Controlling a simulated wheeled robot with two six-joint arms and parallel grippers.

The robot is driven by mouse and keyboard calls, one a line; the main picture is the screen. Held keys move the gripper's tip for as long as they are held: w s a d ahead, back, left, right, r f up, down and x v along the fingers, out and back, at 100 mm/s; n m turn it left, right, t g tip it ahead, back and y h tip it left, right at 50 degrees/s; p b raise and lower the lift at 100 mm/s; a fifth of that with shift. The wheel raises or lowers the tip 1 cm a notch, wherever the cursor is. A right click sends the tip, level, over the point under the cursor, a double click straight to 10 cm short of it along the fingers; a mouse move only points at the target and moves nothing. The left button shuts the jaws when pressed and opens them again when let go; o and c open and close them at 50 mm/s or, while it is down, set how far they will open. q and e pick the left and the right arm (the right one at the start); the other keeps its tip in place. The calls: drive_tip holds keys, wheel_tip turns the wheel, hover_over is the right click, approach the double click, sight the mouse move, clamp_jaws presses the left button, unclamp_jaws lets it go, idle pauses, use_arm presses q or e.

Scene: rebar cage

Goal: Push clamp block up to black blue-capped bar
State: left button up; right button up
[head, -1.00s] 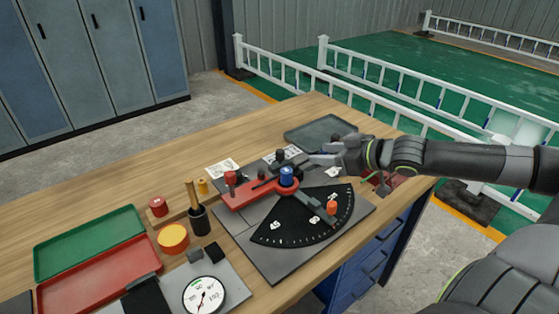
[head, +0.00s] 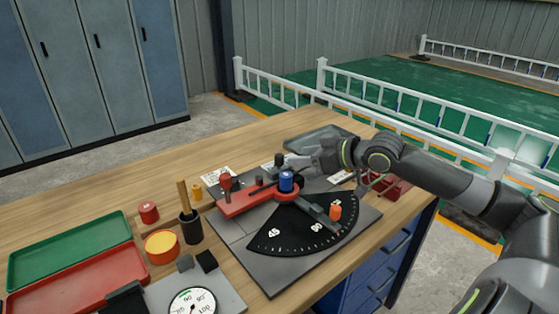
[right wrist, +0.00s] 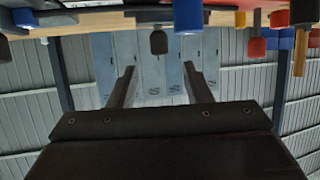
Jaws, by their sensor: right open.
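The blue-capped post (head: 287,182), which I take to be the black bar with the blue cap, stands upright at the jig's pivot. A dark knob (head: 280,160) stands just behind it, seemingly on the clamp block, whose body is mostly hidden. My right gripper (head: 296,163) is open and empty, close to the right of the knob; contact cannot be told. In the right wrist view, the dark knob (right wrist: 158,41) appears between the two fingers' lines, beyond their tips, with the blue cap (right wrist: 188,15) beside it. My left gripper is not in view.
The jig's red arm (head: 245,199) carries a dark red knob. A black angle dial (head: 285,238) with an orange peg (head: 336,212) lies in front. Green (head: 70,250) and red (head: 75,285) trays, a tool cup (head: 190,228) and a gauge (head: 192,303) fill the left.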

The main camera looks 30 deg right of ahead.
sight(283, 157)
drive_tip(key=shift+x, duration=4.2)
clamp_jaws()
